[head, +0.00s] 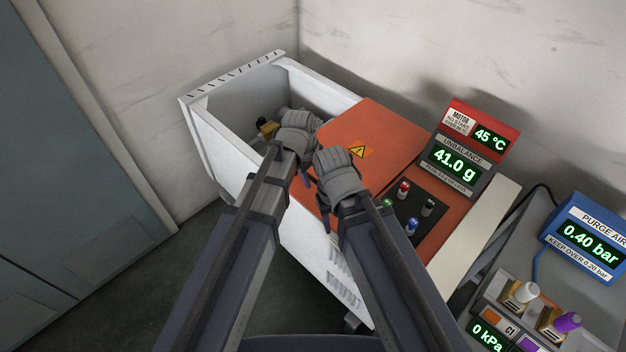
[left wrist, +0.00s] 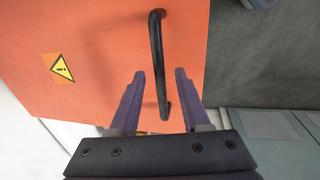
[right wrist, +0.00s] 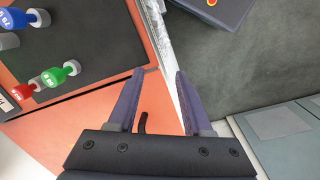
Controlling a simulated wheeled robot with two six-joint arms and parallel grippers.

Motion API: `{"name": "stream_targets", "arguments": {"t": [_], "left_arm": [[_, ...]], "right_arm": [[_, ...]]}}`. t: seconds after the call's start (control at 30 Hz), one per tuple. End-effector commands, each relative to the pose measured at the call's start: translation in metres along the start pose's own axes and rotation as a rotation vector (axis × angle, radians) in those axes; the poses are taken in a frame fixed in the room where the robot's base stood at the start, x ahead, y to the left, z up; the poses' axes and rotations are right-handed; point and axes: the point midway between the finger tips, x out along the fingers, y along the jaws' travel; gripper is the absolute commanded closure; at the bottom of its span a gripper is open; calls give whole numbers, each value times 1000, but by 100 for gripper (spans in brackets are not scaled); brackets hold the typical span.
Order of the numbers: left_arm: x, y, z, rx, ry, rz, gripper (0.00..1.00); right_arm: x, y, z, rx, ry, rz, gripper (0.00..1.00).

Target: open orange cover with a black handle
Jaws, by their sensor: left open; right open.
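The orange cover (head: 390,125) with a yellow warning sticker lies over part of the white bin. It fills much of the left wrist view (left wrist: 110,75). Its black handle (left wrist: 154,45) runs between the open fingers of my left gripper (left wrist: 160,75), which are not closed on it. In the head view my left gripper (head: 297,130) is at the cover's left edge, and the handle is mostly hidden by the grippers. My right gripper (right wrist: 160,74) is open over the box's front edge, beside the orange surface. A dark handle tip (right wrist: 142,122) shows between its fingers.
The white bin's rim (head: 230,77) surrounds an open area on the left. A dark panel (head: 430,200) with several coloured knobs is right of the cover. Displays (head: 460,160) stand behind it. A side bench with a blue display (head: 585,245) is at right.

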Motion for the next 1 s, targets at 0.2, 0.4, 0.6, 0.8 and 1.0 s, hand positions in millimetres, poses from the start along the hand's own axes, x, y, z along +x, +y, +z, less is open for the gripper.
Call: {"name": "stream_targets", "arguments": {"t": [0.2, 0.4, 0.6, 0.8, 1.0], "left_arm": [[-1, 0, 0, 0, 0, 0, 57], [-1, 0, 0, 0, 0, 0, 79], [-1, 0, 0, 0, 0, 0, 100], [-1, 0, 0, 0, 0, 0, 100], [-1, 0, 0, 0, 0, 0, 100]], "right_arm": [[-1, 0, 0, 0, 0, 0, 50], [-1, 0, 0, 0, 0, 0, 50], [-1, 0, 0, 0, 0, 0, 50], [-1, 0, 0, 0, 0, 0, 50], [-1, 0, 0, 0, 0, 0, 50]]}}
